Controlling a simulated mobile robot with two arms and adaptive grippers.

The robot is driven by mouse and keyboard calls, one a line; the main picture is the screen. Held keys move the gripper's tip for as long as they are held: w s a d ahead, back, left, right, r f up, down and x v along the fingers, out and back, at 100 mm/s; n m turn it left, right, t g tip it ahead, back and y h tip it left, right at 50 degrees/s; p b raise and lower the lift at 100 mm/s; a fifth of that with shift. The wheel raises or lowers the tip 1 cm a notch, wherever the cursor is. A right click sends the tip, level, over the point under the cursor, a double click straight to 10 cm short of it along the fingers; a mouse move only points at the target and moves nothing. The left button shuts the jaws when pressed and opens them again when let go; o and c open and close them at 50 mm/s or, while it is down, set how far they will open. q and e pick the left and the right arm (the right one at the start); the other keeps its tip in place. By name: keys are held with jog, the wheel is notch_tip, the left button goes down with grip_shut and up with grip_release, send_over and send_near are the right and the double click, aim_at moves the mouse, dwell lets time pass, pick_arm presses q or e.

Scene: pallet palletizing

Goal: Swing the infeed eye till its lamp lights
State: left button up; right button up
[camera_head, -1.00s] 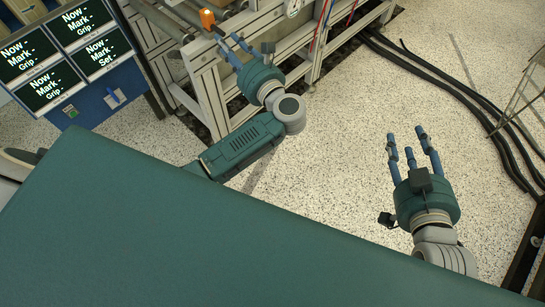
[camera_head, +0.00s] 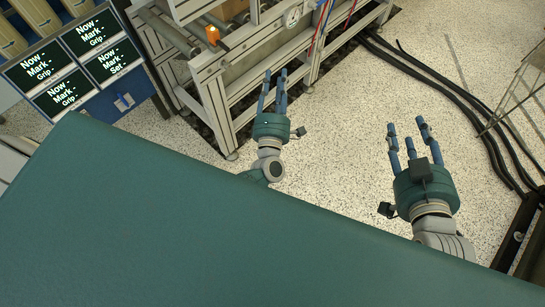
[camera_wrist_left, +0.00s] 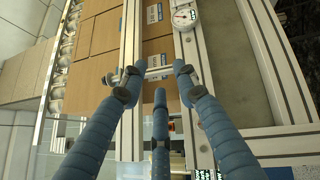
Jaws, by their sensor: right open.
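A small orange block (camera_head: 212,34), which I take for the infeed eye, sits on a dark bracket at the edge of the roller conveyor in the head view. I cannot tell whether its lamp is lit. My left gripper (camera_head: 273,80) is open and empty, in front of the conveyor frame and clear of the block, to its lower right. Its spread fingers also show in the left wrist view (camera_wrist_left: 159,82), with no object clearly between them. My right gripper (camera_head: 407,130) is open and empty over the floor on the right.
The conveyor frame (camera_head: 215,95) stands at the top with a round gauge (camera_head: 292,17). Cardboard boxes (camera_wrist_left: 100,38) show in the left wrist view. Screens (camera_head: 110,62) stand at left. Black cables (camera_head: 470,108) cross the floor at right.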

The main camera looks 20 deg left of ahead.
pick_arm(q)
jog(key=s+d+f+m+g+h+p, duration=0.2)
jog(key=s+f+m, duration=0.5)
jog(key=f, duration=0.4)
jog(key=s+d+f+m+g+h+p, duration=0.2)
jog(key=s+f+m+g+h+p, duration=0.2)
jog(key=s+f+m, duration=0.4)
notch_tip(320, 180, down, 3)
jog(key=shift+d+f+m+g+h, duration=0.1)
jog(key=shift+d+m+g+h, duration=0.25)
jog(key=shift+m+g+h, duration=0.45)
jog(key=shift+c, duration=0.2)
